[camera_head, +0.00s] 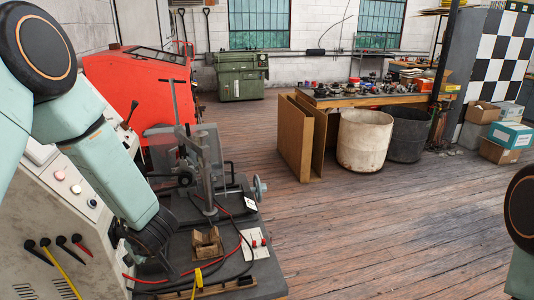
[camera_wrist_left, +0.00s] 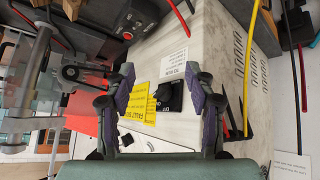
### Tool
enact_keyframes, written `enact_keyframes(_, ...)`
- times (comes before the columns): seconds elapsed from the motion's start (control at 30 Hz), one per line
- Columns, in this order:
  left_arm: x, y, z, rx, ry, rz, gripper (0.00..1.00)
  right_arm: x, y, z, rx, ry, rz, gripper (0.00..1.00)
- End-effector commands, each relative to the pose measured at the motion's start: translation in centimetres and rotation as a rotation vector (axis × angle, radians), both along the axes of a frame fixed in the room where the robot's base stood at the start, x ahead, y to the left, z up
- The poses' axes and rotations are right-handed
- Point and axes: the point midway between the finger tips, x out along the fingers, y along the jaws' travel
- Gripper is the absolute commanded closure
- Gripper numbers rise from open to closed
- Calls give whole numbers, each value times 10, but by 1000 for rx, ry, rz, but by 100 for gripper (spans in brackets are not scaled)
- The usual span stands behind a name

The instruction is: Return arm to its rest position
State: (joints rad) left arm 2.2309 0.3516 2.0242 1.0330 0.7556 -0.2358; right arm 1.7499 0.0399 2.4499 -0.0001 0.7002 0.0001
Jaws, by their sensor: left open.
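My left arm (camera_head: 110,160) comes in from the left in the head view and reaches down beside the pale machine cabinet (camera_head: 60,225). My left gripper (camera_wrist_left: 160,72) is open in the left wrist view, with its two purple-padded fingers apart and nothing held. A black rotary switch (camera_wrist_left: 172,96) with ON/OFF marks shows on the pale panel between the fingers, and a yellow label (camera_wrist_left: 138,112) is beside it. Whether the fingers touch the switch cannot be told. Part of my right arm (camera_head: 523,210) shows at the right edge; its gripper is out of view.
A test bench (camera_head: 262,281) with a clamp stand (camera_head: 205,170), red and black cables and a small wooden block (camera_head: 207,243) lies close to my left arm. A red machine (camera_head: 135,85) stands behind. Bins and a parts table (camera_head: 375,98) are farther off; the wooden floor (camera_head: 400,220) is clear.

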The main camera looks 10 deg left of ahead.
Motion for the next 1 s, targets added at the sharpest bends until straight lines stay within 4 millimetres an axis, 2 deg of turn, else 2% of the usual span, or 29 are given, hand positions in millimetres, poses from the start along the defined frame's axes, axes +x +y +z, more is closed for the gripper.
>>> enact_keyframes(0.17, 4, -9, -1, -11, -19, -60, 45, 0, 0, 0, 0, 0, 0, 60)
enact_keyframes(0.27, 2, -25, -11, -13, -7, -169, 45, 0, 0, -4, 0, 0, 0, 60)
enact_keyframes(0.37, -9, -46, -42, -20, 32, -298, 45, 0, 0, -21, 0, 0, 0, 60)
enact_keyframes(0.57, -45, -88, -115, -53, 138, -527, 45, 0, 0, -60, 0, 1, 0, 60)
enact_keyframes(0.8, -109, -135, -207, -124, 289, -774, 45, 0, 0, -113, 0, 1, 0, 60)
enact_keyframes(1.0, -169, -165, -273, -198, 415, -942, 45, 0, 0, -156, 0, 0, 0, 60)
